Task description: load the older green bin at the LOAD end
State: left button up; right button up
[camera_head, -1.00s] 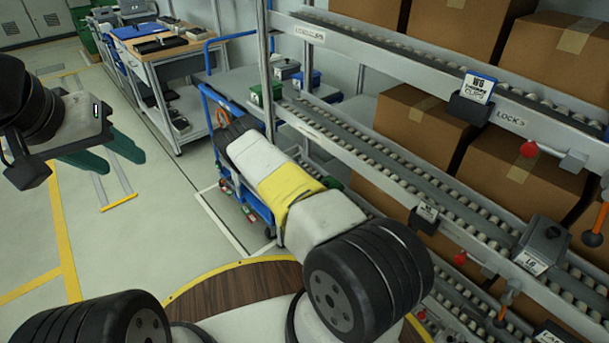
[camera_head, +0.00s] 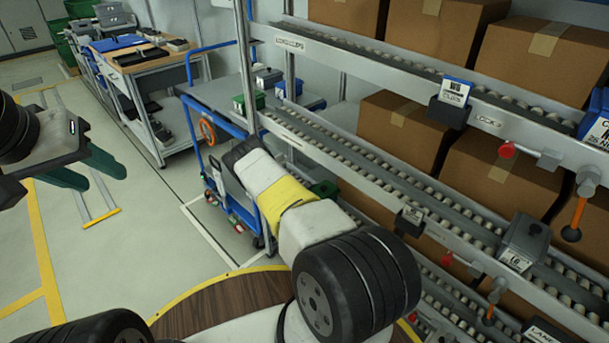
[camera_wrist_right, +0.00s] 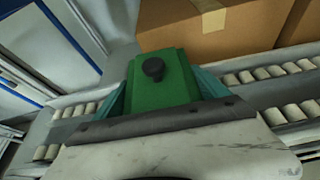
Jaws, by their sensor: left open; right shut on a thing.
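My right gripper (camera_wrist_right: 163,88) is shut on a green bin (camera_wrist_right: 158,65) in the right wrist view. The bin has a black knob on its face, with a teal finger on each side. In the head view a green bin (camera_head: 325,188) shows partly behind my right arm, by the roller lanes; my right gripper is hidden there. Another green bin (camera_head: 250,102) sits at the rack's far left end. My left gripper (camera_head: 92,170) is open and empty over the floor. No marking shows which bin is older.
Roller lanes (camera_head: 350,150) with cardboard boxes (camera_head: 405,130) behind run along the right. Grey bins (camera_head: 522,244) sit along the rack. A blue cart (camera_head: 215,95) stands beyond my right arm, near a workbench (camera_head: 150,60). Floor on the left is clear.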

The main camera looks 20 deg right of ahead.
jog(key=shift+f, duration=0.3)
dwell(0.6)
jog(key=o, duration=2)
jog(key=shift+c, duration=0.2)
jog(key=shift+f, duration=0.15)
jog(key=shift+a, duration=0.1)
jog(key=v, duration=0.7)
jog(key=shift+s+a+r, duration=0.1)
jog(key=shift+a+r, duration=0.15)
jog(key=shift+r, duration=0.05)
dwell(1.2)
